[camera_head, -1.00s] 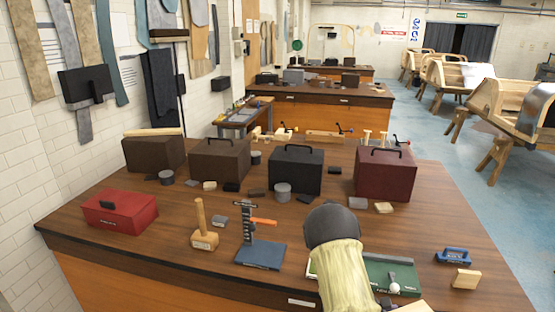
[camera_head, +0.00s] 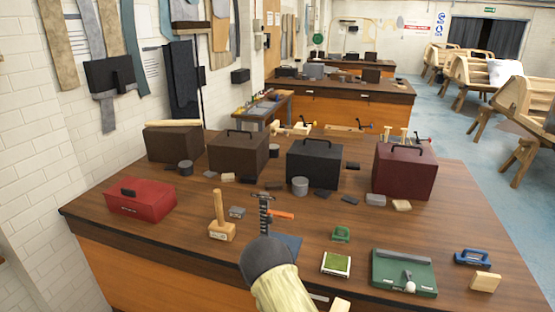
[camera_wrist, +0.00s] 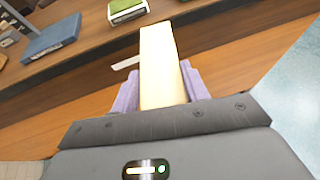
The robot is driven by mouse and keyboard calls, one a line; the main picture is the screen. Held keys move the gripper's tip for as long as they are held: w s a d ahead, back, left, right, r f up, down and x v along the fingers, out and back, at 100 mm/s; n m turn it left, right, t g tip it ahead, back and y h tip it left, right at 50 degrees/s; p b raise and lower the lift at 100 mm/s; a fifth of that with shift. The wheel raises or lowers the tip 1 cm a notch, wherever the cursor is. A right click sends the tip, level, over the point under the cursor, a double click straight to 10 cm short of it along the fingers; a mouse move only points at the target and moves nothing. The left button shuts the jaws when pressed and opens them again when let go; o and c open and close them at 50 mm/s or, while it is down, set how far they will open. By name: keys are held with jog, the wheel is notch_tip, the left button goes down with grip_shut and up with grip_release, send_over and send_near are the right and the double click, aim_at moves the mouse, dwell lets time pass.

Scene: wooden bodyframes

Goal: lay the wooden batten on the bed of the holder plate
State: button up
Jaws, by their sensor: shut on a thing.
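The wooden batten (camera_wrist: 160,60) is a pale, straight strip in the wrist view. My gripper (camera_wrist: 160,90) is shut on it, with one purple finger on each side. The batten points away from my gripper, its far end over the bench's front edge. A pale end of it (camera_head: 340,305) shows at the bottom of the head view. A green plate (camera_head: 385,284) with a grey bar and a white ball lies at the bench's front right; I take it as the holder plate. It is apart from the batten. My arm hides the gripper in the head view.
A blue-based clamp stand (camera_head: 290,243), also in the wrist view (camera_wrist: 52,36), is partly hidden by my arm. A green-topped box (camera_head: 336,264) sits left of the green plate. A mallet (camera_head: 221,228) and red toolbox (camera_head: 140,200) stand left. Cases line the back.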

jog(key=shift+w+f, duration=0.1)
jog(key=shift+f, duration=0.35)
notch_tip(320, 180, down, 10)
jog(key=n+t+y, duration=0.1)
jog(key=n+y, duration=0.4)
jog(key=y, duration=0.1)
jog(key=shift+r+n+t, duration=0.15)
jog(key=shift+n+t, duration=0.15)
jog(key=shift+d, duration=0.1)
